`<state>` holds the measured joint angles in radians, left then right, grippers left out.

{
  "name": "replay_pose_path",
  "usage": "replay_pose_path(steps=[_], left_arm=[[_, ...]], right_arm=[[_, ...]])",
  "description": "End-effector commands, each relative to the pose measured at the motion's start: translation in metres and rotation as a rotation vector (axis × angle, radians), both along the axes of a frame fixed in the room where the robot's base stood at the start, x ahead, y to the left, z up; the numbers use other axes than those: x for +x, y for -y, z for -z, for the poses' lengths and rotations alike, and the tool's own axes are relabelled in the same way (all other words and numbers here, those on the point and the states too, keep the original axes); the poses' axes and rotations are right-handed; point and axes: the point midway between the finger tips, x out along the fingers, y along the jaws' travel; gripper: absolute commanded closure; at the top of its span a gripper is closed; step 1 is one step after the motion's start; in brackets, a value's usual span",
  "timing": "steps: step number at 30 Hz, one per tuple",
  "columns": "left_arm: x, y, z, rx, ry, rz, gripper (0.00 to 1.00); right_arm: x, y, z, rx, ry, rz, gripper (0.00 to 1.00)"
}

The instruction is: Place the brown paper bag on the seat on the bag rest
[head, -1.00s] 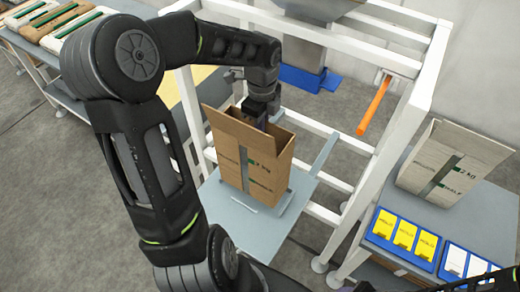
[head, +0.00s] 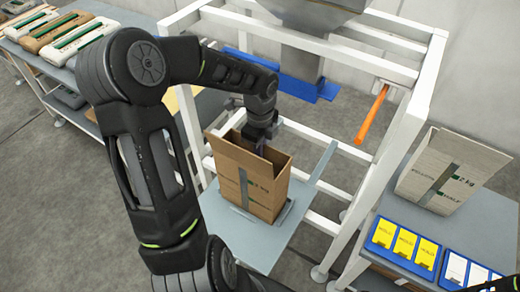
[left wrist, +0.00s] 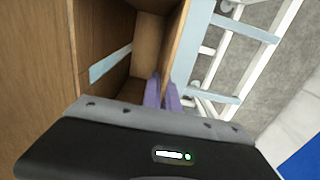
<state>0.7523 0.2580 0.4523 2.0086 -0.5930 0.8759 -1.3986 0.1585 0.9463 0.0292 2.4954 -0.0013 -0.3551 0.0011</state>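The brown paper bag (head: 248,185) stands upright and open-topped on the grey seat (head: 245,238) in the head view, a dark strip down its front. My left gripper (head: 262,148) reaches down to the bag's top edge at the far side. In the left wrist view, its purple fingers (left wrist: 161,95) are close together at the bag's wall (left wrist: 176,45), which runs down between them; the fingertips are partly hidden. The bag's inside (left wrist: 148,45) is open beside them. I cannot make out for sure which surface is the bag rest. My right gripper is not in view.
A white frame (head: 415,105) surrounds the seat's far side, with an orange bar (head: 372,113) jutting from it. On the right, a grey table (head: 440,222) bears a paler bag (head: 450,172) and blue trays (head: 405,246) of cards. Several filled bags (head: 70,35) lie at the upper left.

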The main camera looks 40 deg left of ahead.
Motion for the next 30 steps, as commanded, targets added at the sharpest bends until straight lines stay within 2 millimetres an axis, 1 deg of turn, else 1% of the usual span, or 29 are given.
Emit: replay_pose_path(steps=[4,6,12,13,20,24,26,30], left_arm=[[0.0,0.0,0.004,0.0,0.0,0.001,1.0],[0.0,0.0,0.003,0.0,0.0,0.0,0.93],[0.0,0.0,0.003,0.0,0.0,0.0,0.76],[0.0,0.0,0.003,0.0,0.0,0.0,0.75],[0.0,0.0,0.002,0.0,0.0,0.0,0.75],[0.0,0.0,-0.004,0.001,0.001,-0.001,0.75],[0.0,-0.001,-0.009,0.001,0.001,-0.002,0.75],[0.001,-0.001,-0.031,0.004,0.005,-0.002,0.75]], right_arm=[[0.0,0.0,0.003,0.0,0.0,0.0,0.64],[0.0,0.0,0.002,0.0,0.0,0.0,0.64],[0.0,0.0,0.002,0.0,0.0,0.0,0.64],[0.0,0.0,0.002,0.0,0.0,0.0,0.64],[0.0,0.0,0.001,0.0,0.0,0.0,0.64],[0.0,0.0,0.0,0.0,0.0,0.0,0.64],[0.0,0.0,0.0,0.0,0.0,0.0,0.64],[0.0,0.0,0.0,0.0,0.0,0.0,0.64]])
